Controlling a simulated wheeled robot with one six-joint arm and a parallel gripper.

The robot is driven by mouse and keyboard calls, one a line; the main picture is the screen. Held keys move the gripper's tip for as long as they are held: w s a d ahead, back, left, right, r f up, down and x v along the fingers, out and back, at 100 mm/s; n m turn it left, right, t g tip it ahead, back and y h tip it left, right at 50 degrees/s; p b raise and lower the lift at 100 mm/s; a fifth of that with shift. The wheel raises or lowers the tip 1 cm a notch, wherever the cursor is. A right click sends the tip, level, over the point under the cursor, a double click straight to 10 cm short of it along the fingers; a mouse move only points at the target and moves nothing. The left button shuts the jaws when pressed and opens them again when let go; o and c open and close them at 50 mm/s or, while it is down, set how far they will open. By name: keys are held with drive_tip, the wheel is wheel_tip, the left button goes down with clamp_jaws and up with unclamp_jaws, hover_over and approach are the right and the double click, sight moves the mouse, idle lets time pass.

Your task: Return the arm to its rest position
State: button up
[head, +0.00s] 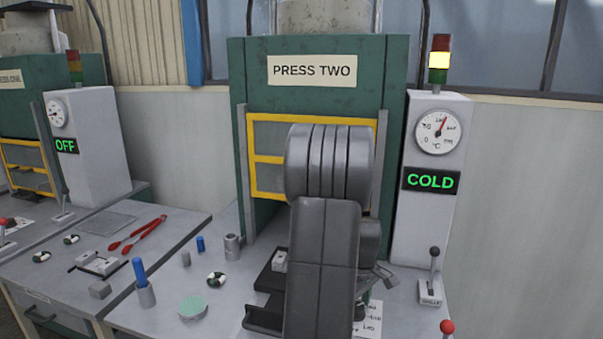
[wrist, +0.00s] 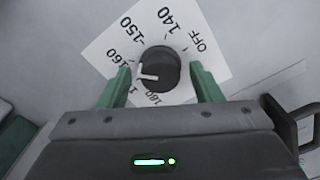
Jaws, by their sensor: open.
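In the wrist view my gripper (wrist: 160,67) is open, with a green finger on either side of a black round knob (wrist: 158,72). A gap shows between each finger and the knob, and nothing is held. The knob stands on a white dial card (wrist: 203,15) marked OFF, 140, 150, 160 and 180; one mark is partly hidden by the left finger. The knob's white line points left. In the head view my grey arm (head: 325,240) reaches down in front of PRESS TWO (head: 233,120), and my gripper is mostly hidden behind it.
A lever (head: 433,275) stands right of my arm, below the COLD display (head: 431,181). A red-topped lever (head: 447,328) is at the lower right. Left of my arm are a black tray (head: 262,320), a green disc (head: 193,307) and a blue-handled tool in a cup (head: 140,272).

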wheel_tip(320, 180, up, 14)
wheel_tip(320, 180, down, 14)
drive_tip(key=shift+f, duration=0.1)
drive_tip(key=m, duration=1)
drive_tip(key=shift+a, duration=0.1)
drive_tip(key=m, duration=0.5)
drive_tip(key=shift+m+p, duration=0.3)
drive_tip(key=shift+p, duration=0.1)
drive_tip(key=m, duration=0.4)
drive_tip(key=shift+m, duration=0.4)
drive_tip(key=shift+r, duration=0.25)
